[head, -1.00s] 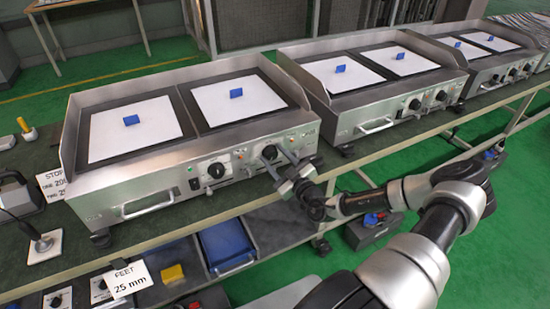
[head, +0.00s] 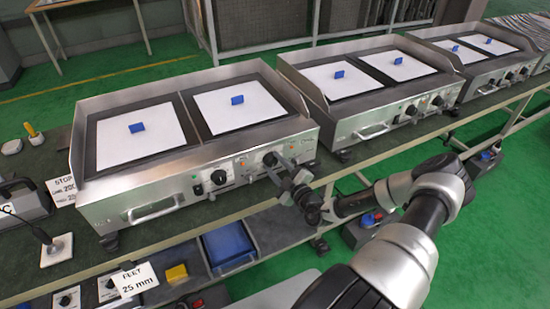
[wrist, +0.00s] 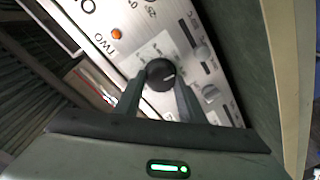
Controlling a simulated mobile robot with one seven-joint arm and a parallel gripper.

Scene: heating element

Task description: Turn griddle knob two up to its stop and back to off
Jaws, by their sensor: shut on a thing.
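The nearest griddle (head: 190,215) is a steel unit with two dark plates, each carrying a white sheet and a blue block. Its front panel has two black knobs. The left knob (head: 219,177) stands free. The right knob (head: 270,159) is at my gripper (head: 280,168). In the wrist view this black knob (wrist: 160,74) sits between the two fingertips of my gripper (wrist: 160,92), beside a "TWO" label and an orange lamp (wrist: 116,34). My gripper is shut on it. A light mark shows on the knob's face, pointing to the right and slightly down in that view.
More griddles (head: 370,90) stand in a row to the right on the green bench. A "FEET 25 mm" card (head: 133,281), a yellow block (head: 176,274) and a blue tray (head: 228,248) are on the lower shelf. My arm reaches in over the green floor.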

